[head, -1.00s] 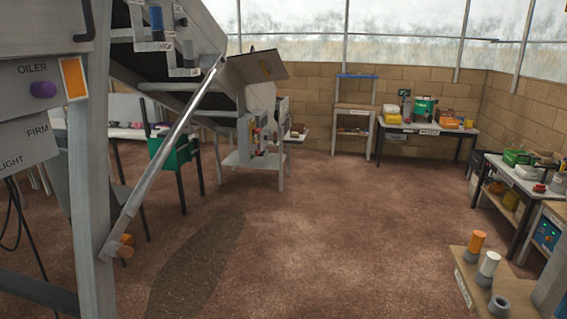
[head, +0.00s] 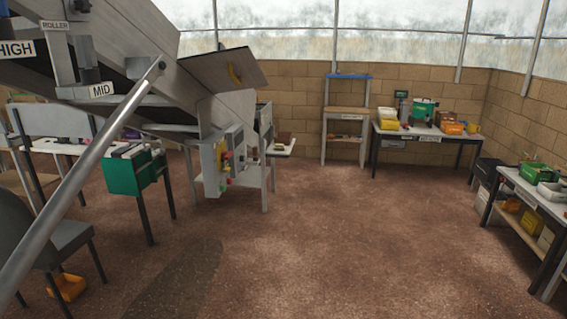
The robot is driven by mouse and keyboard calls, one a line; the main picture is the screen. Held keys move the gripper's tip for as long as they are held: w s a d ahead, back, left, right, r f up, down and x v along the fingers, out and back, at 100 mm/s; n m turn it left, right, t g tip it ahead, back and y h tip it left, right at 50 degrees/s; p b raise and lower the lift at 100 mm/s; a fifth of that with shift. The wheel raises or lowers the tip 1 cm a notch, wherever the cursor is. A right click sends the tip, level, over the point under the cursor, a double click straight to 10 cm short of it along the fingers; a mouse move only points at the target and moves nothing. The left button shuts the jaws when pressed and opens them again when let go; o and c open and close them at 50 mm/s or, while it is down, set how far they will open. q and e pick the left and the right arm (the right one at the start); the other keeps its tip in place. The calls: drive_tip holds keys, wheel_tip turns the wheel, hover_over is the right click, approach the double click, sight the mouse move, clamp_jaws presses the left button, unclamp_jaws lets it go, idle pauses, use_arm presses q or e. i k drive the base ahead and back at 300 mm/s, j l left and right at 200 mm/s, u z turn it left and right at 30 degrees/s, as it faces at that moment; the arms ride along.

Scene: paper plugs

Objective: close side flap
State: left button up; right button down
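A large grey machine (head: 150,45) with a sloping body fills the upper left of the head view. Neither of my grippers is in view.
A slanted metal bar (head: 75,190) crosses the near left. A green box on legs (head: 133,172) and a dark chair (head: 45,240) stand left. A bench (head: 430,131) is at the back, another table (head: 535,190) at right. The middle floor (head: 330,235) is clear.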

sight(235, 69)
drive_tip(key=i+u, duration=0.25)
drive_tip(key=i, duration=0.2)
drive_tip(key=i+l+u, duration=0.2)
drive_tip(key=i, duration=0.25)
drive_tip(key=i+l+u, duration=0.25)
drive_tip(key=i, duration=0.2)
